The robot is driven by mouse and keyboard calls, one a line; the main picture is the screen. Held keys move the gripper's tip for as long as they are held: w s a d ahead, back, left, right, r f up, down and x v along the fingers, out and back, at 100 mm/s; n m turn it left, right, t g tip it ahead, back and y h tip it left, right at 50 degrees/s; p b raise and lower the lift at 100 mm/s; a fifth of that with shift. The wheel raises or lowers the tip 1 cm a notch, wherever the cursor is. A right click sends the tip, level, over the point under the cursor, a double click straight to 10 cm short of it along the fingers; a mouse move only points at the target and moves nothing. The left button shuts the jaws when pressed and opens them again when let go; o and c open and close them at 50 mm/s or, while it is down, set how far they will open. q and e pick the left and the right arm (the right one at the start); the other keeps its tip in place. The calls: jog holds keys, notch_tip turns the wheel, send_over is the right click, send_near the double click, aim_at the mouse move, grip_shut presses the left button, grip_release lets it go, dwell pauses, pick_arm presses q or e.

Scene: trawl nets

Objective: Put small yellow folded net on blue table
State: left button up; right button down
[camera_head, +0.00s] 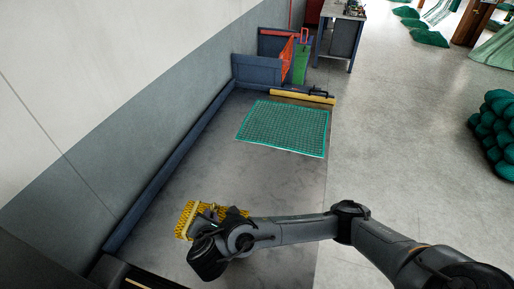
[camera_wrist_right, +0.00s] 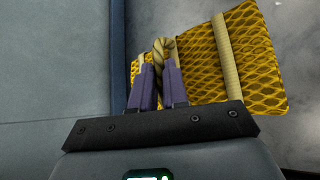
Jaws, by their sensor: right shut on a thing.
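The small yellow folded net (camera_head: 187,219) is at the lower left of the head view, partly hidden behind my right gripper (camera_head: 212,217). In the right wrist view the net (camera_wrist_right: 267,65) is a yellow mesh bundle with a pale rope band across it. My right gripper (camera_wrist_right: 160,84) has its purple fingers shut on a loop of the net's rope. From these views I cannot tell how high the net is above the floor. The blue table (camera_head: 341,40) stands at the top of the head view, with small items on its top. My left gripper is not in view.
A green net mat (camera_head: 284,126) lies flat on the floor. Blue panels (camera_head: 256,71) and a yellow beam (camera_head: 301,96) are behind it. A blue rail (camera_head: 165,178) runs along the wall. Green bundles (camera_head: 495,130) are piled at right.

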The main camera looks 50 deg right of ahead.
aim_at(184, 213)
jog(key=shift+d+r+m+h+p, duration=0.3)
jog(key=shift+d+r+m+p, duration=0.15)
jog(key=shift+r+p, duration=0.1)
jog(key=shift+f, duration=0.25)
jog(key=w+a+f+b, duration=0.1)
jog(key=w+f, duration=0.1)
jog(key=w, duration=0.1)
jog(key=w+a+f, duration=0.1)
jog(key=w+f, duration=0.1)
jog(key=w, duration=0.2)
jog(key=w+a+f+b, duration=0.1)
jog(key=w+f, duration=0.1)
jog(key=w, duration=0.2)
jog(key=shift+a+f+b, duration=0.1)
jog(key=shift+f+b, duration=0.55)
jog(key=shift+f, duration=1.7)
jog(key=shift+f, duration=0.1)
jog(key=c, duration=1.1)
grip_release()
